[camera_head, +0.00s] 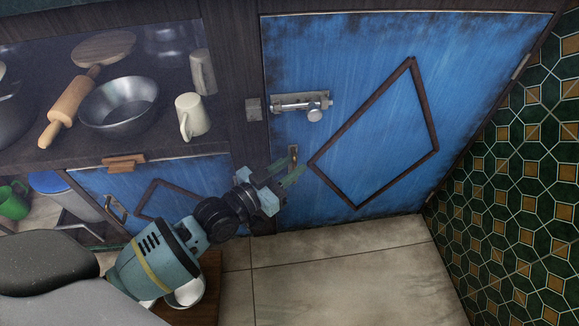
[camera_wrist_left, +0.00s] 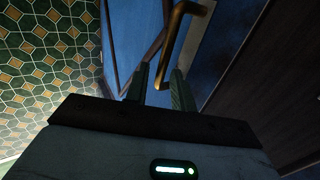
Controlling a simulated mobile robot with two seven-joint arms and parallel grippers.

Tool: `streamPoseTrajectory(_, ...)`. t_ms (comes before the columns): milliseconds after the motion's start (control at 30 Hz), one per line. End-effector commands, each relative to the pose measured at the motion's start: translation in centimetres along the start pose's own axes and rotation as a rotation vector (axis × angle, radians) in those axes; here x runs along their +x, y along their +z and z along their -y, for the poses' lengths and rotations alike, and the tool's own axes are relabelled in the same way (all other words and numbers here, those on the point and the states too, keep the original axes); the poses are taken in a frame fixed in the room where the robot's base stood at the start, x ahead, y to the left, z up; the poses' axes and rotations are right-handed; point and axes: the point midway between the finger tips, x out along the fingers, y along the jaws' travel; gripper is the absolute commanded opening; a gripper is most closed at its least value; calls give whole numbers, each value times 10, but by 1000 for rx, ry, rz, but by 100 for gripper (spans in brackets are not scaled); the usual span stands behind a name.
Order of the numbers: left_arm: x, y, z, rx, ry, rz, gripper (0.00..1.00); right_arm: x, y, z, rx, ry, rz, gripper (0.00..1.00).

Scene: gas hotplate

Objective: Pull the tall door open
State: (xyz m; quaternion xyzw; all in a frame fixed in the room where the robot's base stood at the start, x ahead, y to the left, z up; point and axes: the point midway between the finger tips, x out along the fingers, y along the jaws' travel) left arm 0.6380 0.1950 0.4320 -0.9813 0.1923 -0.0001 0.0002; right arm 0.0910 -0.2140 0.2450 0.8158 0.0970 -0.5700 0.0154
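The tall blue door (camera_head: 350,70) stands closed against its dark frame in the head view, with a raised wooden diamond and a metal slide bolt (camera_head: 302,105). Its small handle (camera_head: 293,154) sits below the bolt near the left edge. My left gripper (camera_head: 284,174) is just in front of and below that handle. In the left wrist view the brass handle (camera_wrist_left: 177,42) rises from between the two fingers of my gripper (camera_wrist_left: 161,82). The fingers are apart, with gaps beside the handle. Whether they touch it I cannot tell. My right gripper is not in view.
A shelf at the left holds a rolling pin (camera_head: 72,104), a metal bowl (camera_head: 119,103) and a cream mug (camera_head: 191,116). A lower blue cabinet door (camera_head: 200,180) is beneath it. The tiled wall (camera_head: 520,200) borders the door's right side. The floor (camera_head: 350,270) before the door is clear.

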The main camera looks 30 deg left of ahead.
Motion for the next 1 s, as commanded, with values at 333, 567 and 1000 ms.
streamPoseTrajectory(333, 0, 0, 0, 0, 0, 0, 0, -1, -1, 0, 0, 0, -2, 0)
streamPoseTrajectory(567, -1, 0, -1, -1, -3, 0, 0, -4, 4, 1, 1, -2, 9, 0)
streamPoseTrajectory(1000, -21, -5, -43, -10, -93, -1, 0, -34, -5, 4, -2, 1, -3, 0)
